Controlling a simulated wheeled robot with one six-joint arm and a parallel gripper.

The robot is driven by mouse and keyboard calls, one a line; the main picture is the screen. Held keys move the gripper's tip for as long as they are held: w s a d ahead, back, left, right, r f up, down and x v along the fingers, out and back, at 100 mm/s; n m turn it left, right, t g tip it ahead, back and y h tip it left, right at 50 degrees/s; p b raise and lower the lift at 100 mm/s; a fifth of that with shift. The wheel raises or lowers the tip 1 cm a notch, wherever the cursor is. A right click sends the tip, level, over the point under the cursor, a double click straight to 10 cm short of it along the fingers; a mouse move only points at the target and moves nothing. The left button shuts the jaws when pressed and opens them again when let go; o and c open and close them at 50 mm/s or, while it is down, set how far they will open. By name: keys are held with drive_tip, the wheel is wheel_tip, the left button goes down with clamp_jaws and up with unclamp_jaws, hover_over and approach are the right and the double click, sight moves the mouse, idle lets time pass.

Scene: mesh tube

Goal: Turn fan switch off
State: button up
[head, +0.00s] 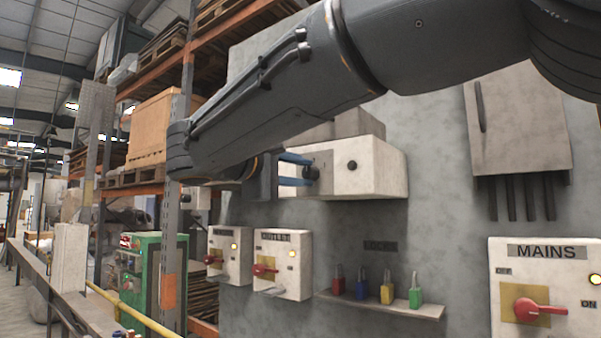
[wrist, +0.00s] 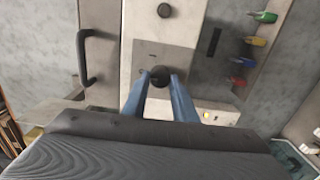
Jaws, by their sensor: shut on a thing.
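My gripper (head: 312,172) has two blue fingers at the front of a pale box (head: 375,170) on the grey wall panel. In the wrist view the fingers of my gripper (wrist: 160,76) are on either side of a round black knob (wrist: 159,77) and shut on it. A second black knob (head: 352,165) sits on the same box, to the right in the head view; it also shows at the top of the wrist view (wrist: 164,10). No fan label is readable, and my arm covers part of the box's surroundings.
Two switch boxes with red handles (head: 229,255) (head: 283,265) are below. A shelf (head: 380,306) holds coloured padlocks. A MAINS box (head: 545,290) is at the right, under a pale cabinet (head: 515,125). Orange racking (head: 160,60) stands at the left.

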drive_tip(key=o, duration=1)
drive_tip(key=shift+o, duration=0.2)
drive_tip(key=b+v, duration=0.2)
drive_tip(key=v, duration=0.5)
drive_tip(key=shift+s+a, duration=0.3)
